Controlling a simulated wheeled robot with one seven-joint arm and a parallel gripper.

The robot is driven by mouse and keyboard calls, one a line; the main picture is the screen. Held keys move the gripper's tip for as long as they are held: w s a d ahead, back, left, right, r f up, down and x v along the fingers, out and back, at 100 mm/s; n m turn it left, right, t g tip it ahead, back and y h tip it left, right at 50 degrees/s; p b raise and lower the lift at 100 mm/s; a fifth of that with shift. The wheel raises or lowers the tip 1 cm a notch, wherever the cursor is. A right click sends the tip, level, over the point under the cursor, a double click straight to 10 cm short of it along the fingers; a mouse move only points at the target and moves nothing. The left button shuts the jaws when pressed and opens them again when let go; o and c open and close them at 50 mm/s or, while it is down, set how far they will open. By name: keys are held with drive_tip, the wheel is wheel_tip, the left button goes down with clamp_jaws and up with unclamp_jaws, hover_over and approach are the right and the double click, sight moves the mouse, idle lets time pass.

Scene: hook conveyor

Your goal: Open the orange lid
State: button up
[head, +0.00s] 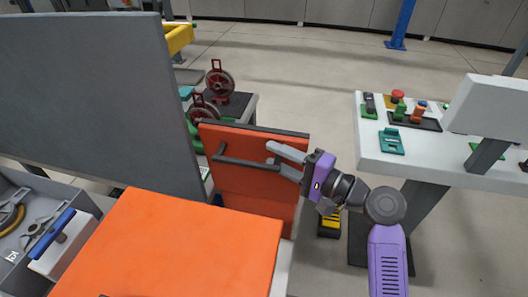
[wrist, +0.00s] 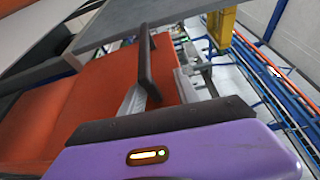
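The orange lid (head: 250,190) is a panel standing steeply in the head view, with a dark edge along its top and a dark bar handle (head: 235,162) on its face. In the wrist view the orange surface (wrist: 85,100) and the handle (wrist: 146,60) show close up. My gripper (head: 273,157) is at the right end of the handle. Its two grey fingers are apart, and in the wrist view the near end of the handle lies between them. I cannot tell whether either finger touches it.
A flat orange surface (head: 180,250) lies in front of the lid, and a large grey panel (head: 90,100) rises at left. A grey tray with tools (head: 75,202) is at lower left. A white table (head: 440,170) with small parts stands at right.

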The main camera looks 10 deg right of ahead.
drive_tip(key=shift+v, duration=0.9)
drive_tip(key=shift+w+r, duration=0.1)
drive_tip(key=shift+d, duration=0.2)
drive_tip(key=v, duration=0.9)
drive_tip(key=shift+f+p, duration=0.3)
drive_tip(key=shift+p, duration=0.1)
drive_tip(key=shift+a, duration=0.15)
